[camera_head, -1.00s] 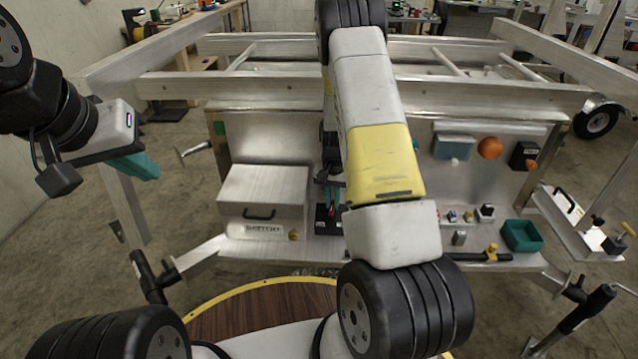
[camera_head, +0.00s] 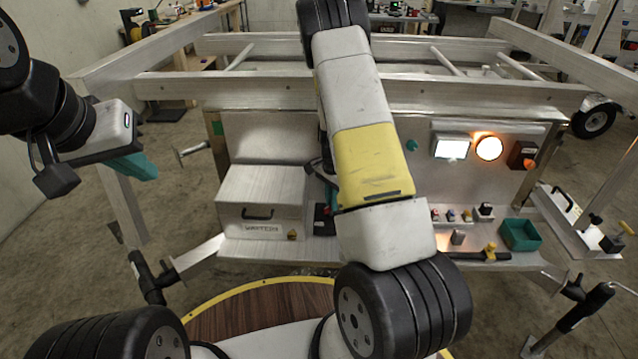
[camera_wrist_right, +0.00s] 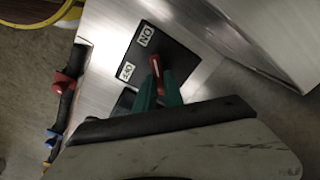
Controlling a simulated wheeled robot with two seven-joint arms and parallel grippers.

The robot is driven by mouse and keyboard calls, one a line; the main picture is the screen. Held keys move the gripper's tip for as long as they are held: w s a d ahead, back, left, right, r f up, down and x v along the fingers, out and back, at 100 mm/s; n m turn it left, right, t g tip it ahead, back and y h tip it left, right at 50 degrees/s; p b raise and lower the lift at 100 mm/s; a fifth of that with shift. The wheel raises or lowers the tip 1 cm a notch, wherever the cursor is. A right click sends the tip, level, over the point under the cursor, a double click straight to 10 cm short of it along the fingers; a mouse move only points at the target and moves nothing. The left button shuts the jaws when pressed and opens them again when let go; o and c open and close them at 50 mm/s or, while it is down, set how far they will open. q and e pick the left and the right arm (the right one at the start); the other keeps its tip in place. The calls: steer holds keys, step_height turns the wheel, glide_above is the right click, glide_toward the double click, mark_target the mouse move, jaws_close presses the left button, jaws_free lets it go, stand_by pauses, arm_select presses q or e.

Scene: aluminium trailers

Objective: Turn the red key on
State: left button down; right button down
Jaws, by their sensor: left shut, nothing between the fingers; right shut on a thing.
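The red key (camera_wrist_right: 155,66) stands on a black switch plate (camera_wrist_right: 175,60) with white ON and OFF labels in the right wrist view. My right gripper (camera_wrist_right: 158,84) is shut on the key, its green fingers on either side. The key's visible edge points roughly toward the ON label (camera_wrist_right: 146,35). In the head view my right arm hides most of the switch plate (camera_head: 322,218) and the key. My left gripper (camera_head: 137,166) is shut and empty, out at the left, away from the panel.
A white lamp (camera_head: 451,148) and an orange lamp (camera_head: 489,148) are lit on the panel. A metal box (camera_head: 262,190) stands left of the switch. A green bin (camera_head: 521,235) and small coloured switches are at the right of the shelf.

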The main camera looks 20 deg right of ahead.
stand_by(0.4)
steer(key=c, duration=1.4)
jaws_free()
steer(key=shift+c, duration=0.2)
steer(key=shift+r, duration=0.1)
step_height(320, 180, up, 8)
steer(key=shift+f, duration=0.15)
